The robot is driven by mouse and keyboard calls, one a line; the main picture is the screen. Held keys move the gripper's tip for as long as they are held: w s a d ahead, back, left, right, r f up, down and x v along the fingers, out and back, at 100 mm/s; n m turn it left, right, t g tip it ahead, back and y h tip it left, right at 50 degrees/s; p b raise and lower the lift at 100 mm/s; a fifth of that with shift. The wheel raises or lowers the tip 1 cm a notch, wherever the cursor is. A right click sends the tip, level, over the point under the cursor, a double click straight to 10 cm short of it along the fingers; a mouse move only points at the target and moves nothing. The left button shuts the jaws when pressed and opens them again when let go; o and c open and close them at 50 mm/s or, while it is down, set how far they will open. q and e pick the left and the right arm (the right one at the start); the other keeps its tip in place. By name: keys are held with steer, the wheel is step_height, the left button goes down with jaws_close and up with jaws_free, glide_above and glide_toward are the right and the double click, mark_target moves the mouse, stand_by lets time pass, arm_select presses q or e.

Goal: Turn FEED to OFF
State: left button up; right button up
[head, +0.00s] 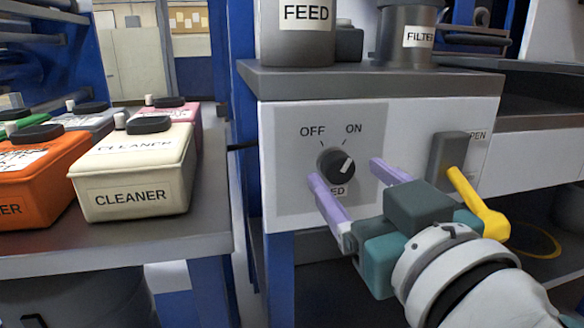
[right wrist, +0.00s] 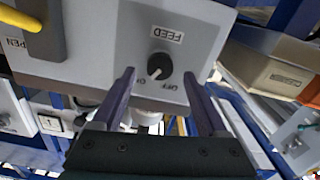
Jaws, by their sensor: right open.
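The FEED knob (head: 336,165) is a round dark dial with a white pointer mark on a grey panel (head: 290,195). OFF is printed at its upper left and ON at its upper right. The pointer mark leans to the upper right, toward ON. In the right wrist view the knob (right wrist: 159,66) appears upside down, near the middle. My right gripper (head: 346,172) is open, with its purple fingers extending toward the panel on either side of the knob. They look apart from the knob. The gripper also shows in the right wrist view (right wrist: 159,75). My left gripper is not in view.
A yellow lever (head: 475,200) on a grey mount (head: 447,157) sits right of the knob, close to my right gripper. A FEED canister (head: 297,40) and a FILTER canister (head: 408,45) stand above. A cream CLEANER box (head: 135,175) and other boxes stand on the left table.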

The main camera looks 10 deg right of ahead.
mark_target(338, 168)
steer(key=shift+w, duration=1.3)
steer(key=shift+c, duration=0.2)
jaws_close()
